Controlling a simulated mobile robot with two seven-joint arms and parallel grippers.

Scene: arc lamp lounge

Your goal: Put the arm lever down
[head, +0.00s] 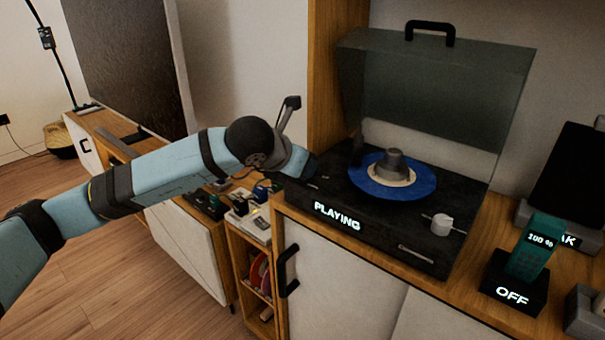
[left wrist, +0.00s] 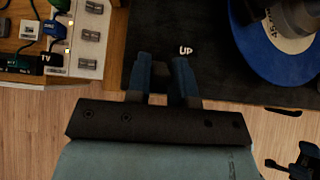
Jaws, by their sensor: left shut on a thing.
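The turntable (head: 395,235) stands on the wooden cabinet with its smoky lid (head: 435,95) raised. A blue record (head: 420,180) lies on it, with a grey weight over its centre. The label at its front reads PLAYING. My left gripper (head: 308,168) is over the turntable's left front corner. In the left wrist view its two blue fingers (left wrist: 164,78) are close together beside the label UP (left wrist: 186,50) on the black deck (left wrist: 200,20). They are shut on a small part that I take for the arm lever; the fingers hide it. My right gripper is not in view.
A power strip (left wrist: 90,40) with plugs is left of the deck. A teal device (head: 527,245) on a black base marked OFF stands at the right. A black door handle (head: 288,270) sticks out below.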

